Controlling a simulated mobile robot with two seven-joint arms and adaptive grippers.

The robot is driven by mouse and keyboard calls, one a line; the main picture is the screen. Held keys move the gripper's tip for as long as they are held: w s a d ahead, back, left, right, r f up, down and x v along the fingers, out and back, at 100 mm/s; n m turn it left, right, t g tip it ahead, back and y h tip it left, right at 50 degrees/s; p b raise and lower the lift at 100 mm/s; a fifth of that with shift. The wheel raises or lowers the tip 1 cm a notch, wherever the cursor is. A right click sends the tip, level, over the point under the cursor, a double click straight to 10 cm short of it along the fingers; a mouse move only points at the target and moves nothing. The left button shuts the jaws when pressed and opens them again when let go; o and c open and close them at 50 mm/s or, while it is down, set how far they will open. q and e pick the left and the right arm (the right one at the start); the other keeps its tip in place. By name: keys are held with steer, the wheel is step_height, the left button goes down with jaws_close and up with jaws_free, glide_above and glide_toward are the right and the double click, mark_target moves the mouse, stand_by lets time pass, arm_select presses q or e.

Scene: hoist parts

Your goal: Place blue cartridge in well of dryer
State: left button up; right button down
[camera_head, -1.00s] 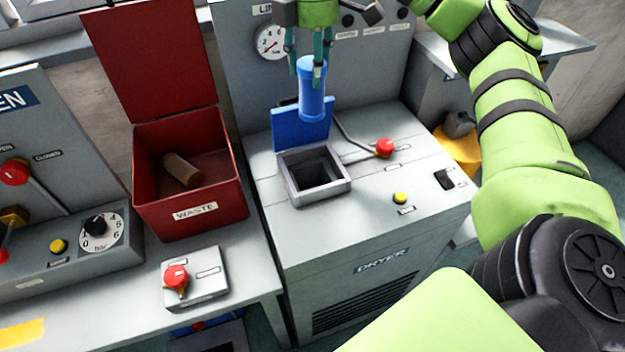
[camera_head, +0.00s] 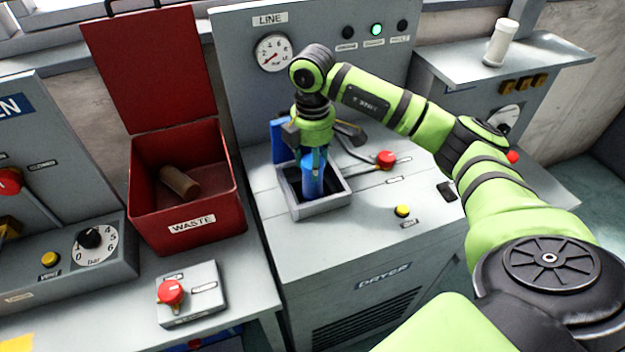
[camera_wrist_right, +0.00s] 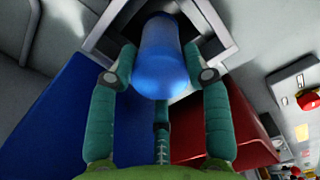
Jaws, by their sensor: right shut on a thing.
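The blue cartridge (camera_head: 313,178) is upright, with its lower part inside the square well (camera_head: 322,207) of the dryer (camera_head: 385,240). Whether it touches the well's floor is hidden. My right gripper (camera_head: 315,158) points down from above and is shut on the cartridge's upper part. In the right wrist view the cartridge (camera_wrist_right: 163,60) sits between the gripper's fingers (camera_wrist_right: 160,75), with the well's metal rim (camera_wrist_right: 105,30) around its far end. The well's blue lid (camera_head: 279,140) stands open behind. My left gripper is not in view.
A red-knobbed lever (camera_head: 385,160) and a yellow button (camera_head: 402,211) are right of the well. An open red waste bin (camera_head: 190,215) with a brown cylinder (camera_head: 179,183) inside stands to the left. A white cylinder (camera_head: 500,43) stands on the back right shelf.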

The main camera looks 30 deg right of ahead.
mark_target(312, 183)
step_height(312, 183, down, 6)
steer(key=shift+f+p, duration=0.25)
steer(key=shift+p, duration=0.25)
steer(key=shift+f, duration=0.25)
steer(key=shift+f, duration=0.15)
steer(key=c, duration=0.6)
jaws_free()
steer(key=shift+o, duration=0.2)
step_height(312, 183, up, 12)
steer(key=shift+r+b, duration=0.2)
steer(key=shift+b, duration=0.75)
